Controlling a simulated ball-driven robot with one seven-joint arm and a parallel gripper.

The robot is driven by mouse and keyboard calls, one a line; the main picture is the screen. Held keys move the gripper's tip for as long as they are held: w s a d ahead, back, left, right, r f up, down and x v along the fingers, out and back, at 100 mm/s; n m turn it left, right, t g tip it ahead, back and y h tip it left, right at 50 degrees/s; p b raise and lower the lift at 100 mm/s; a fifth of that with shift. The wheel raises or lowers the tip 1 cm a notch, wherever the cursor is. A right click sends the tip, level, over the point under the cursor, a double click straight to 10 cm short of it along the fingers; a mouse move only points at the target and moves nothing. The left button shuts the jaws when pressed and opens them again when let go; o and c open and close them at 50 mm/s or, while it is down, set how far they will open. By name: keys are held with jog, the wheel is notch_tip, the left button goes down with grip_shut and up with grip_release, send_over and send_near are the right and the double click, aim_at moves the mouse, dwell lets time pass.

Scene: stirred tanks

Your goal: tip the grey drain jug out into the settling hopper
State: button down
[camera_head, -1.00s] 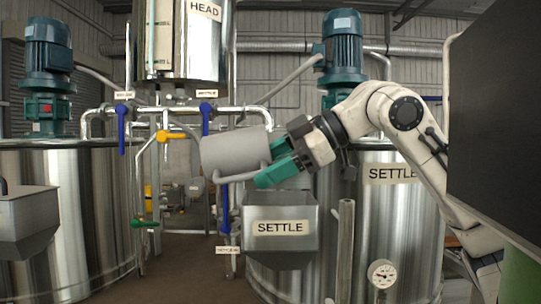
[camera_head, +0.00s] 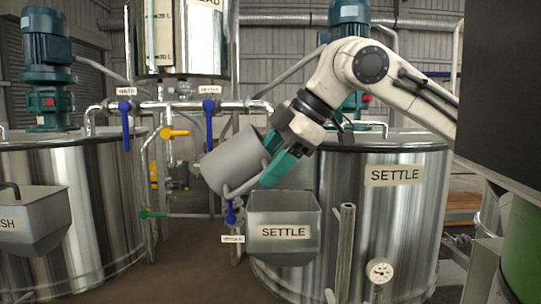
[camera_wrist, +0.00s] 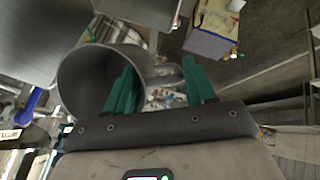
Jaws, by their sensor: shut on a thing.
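The grey drain jug (camera_head: 231,160) is held by my gripper (camera_head: 277,160) and tilted, above and a little left of the settling hopper. Its handle is at the gripper's green fingers. In the wrist view the jug (camera_wrist: 92,90) shows its round open mouth, which looks dark and empty as far as I can see, and my gripper (camera_wrist: 160,92) has its fingers around the handle. The settling hopper (camera_head: 283,232), a grey metal box marked SETTLE with an open top, hangs on the front of the right tank. Whether anything pours out cannot be seen.
The SETTLE tank (camera_head: 385,210) with its gauge (camera_head: 380,271) stands behind the hopper. An upright pipe (camera_head: 346,250) stands just right of the hopper. Another hopper (camera_head: 32,220) hangs on the left tank (camera_head: 100,200). Pipes with a blue valve handle (camera_head: 209,117) run behind the jug.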

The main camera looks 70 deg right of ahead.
jog(key=shift+w+r+g+h+p, duration=0.15)
jog(key=shift+r+g+h+p, duration=0.25)
jog(key=shift+r+g+p, duration=1.4)
jog(key=shift+w+a+f+g+h+p, duration=0.15)
jog(key=shift+f+g+h+p, duration=0.15)
jog(key=shift+f+g+p, duration=0.15)
jog(key=shift+r+n+g+h, duration=0.15)
jog(key=shift+n+g+h, duration=0.25)
jog(key=shift+g, duration=0.85)
jog(key=g+h, duration=0.1)
jog(key=g, duration=0.2)
jog(key=shift+r, duration=0.15)
jog(key=shift+s, duration=0.25)
